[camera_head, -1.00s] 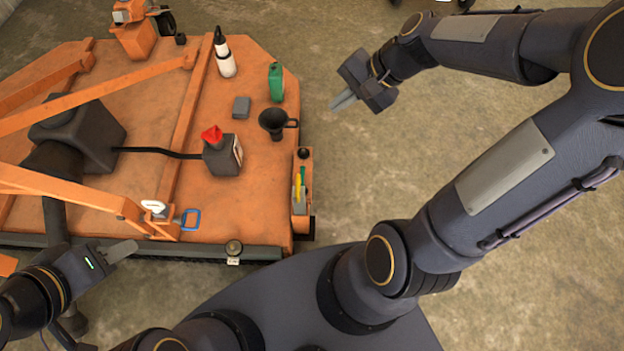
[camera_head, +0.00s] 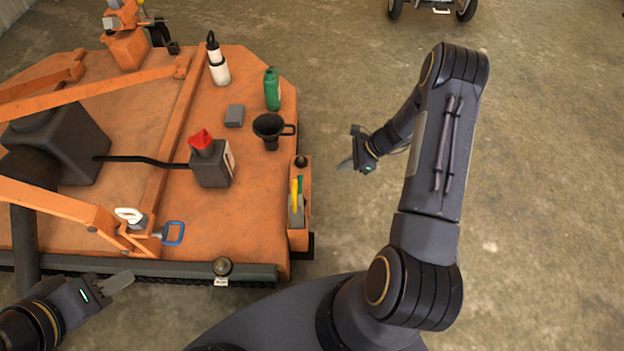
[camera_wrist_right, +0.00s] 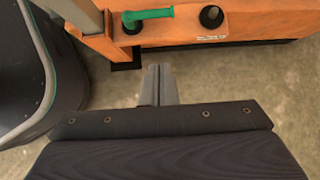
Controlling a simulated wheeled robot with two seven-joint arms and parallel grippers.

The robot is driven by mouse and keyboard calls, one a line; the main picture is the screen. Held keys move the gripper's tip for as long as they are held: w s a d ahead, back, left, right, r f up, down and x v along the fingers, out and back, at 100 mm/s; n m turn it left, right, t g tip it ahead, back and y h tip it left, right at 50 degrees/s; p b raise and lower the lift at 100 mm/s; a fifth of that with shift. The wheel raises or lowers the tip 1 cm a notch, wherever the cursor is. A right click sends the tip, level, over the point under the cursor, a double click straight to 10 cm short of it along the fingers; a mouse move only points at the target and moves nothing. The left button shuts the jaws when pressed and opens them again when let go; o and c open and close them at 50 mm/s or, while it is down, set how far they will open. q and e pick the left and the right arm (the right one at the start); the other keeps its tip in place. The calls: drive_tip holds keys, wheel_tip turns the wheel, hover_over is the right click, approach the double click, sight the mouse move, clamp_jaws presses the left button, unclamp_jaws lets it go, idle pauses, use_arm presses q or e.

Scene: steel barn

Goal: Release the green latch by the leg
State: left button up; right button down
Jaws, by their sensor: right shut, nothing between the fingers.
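A green handle (camera_wrist_right: 148,14), the latch as far as I can tell, sticks out from an orange bracket on the deck's side in the right wrist view. In the head view it shows as a thin green strip (camera_head: 300,184) on the bracket (camera_head: 304,215) at the deck's right edge, beside a yellow part. My right gripper (camera_head: 345,165) is shut and empty, to the right of the bracket and apart from it. Its fingertips (camera_wrist_right: 158,70) point toward the green handle in the wrist view. My left gripper (camera_head: 128,279) is near the deck's front edge; its finger gap cannot be seen.
A black knob (camera_wrist_right: 211,16) sits beside the green handle. The orange deck (camera_head: 250,185) carries a green bottle (camera_head: 272,90), a black funnel (camera_head: 270,128), a red-capped can (camera_head: 211,165) and a white bottle (camera_head: 219,70).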

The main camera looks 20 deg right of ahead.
sight(300, 189)
drive_tip(key=shift+w+a+r+b+x, duration=0.15)
drive_tip(key=shift+a+r+b+x, duration=0.3)
drive_tip(key=shift+x, duration=1.75)
drive_tip(key=shift+w+a+r+b+x, duration=0.2)
drive_tip(key=shift+b+x, duration=0.4)
drive_tip(key=shift+x, duration=1.55)
drive_tip(key=shift+w+a+r+b+x, duration=0.1)
drive_tip(key=shift+a+r+b+x, duration=0.3)
drive_tip(key=shift+x, duration=1.8)
drive_tip(key=shift+f, duration=0.15)
drive_tip(key=shift+d, duration=0.15)
